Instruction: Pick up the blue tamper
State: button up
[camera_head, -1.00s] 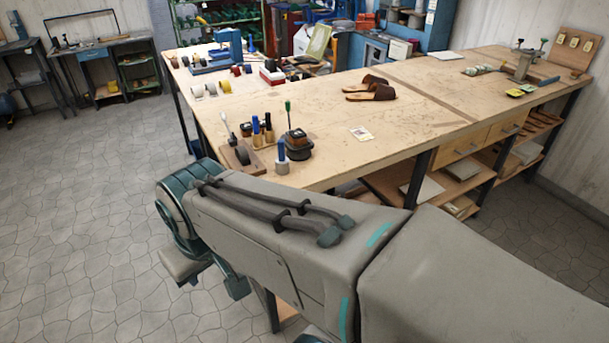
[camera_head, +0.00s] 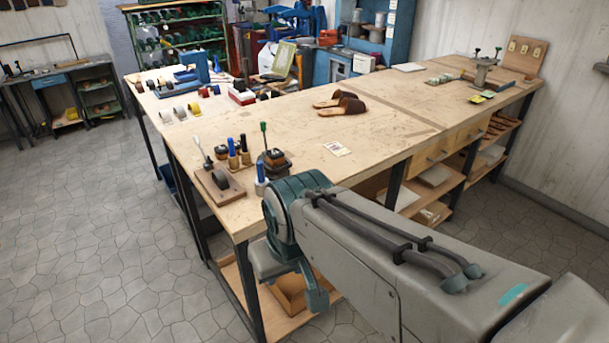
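The blue tamper (camera_head: 260,172) appears to be the short blue-handled tool with a pale grey base, standing upright at the near left edge of the workbench. My arm's teal joint is just right of it in the picture and hides part of the bench there. My gripper is not recognizable in this view; only grey and teal arm links show.
Beside the tamper are a dark round pot (camera_head: 274,160), a green-handled tool (camera_head: 264,134) and a wooden block with a dark roller (camera_head: 220,185). Shelves sit below the bench. The stone floor (camera_head: 90,240) at left is clear.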

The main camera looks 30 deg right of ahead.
aim_at(261, 183)
jog(key=z, duration=0.3)
jog(key=i, duration=1)
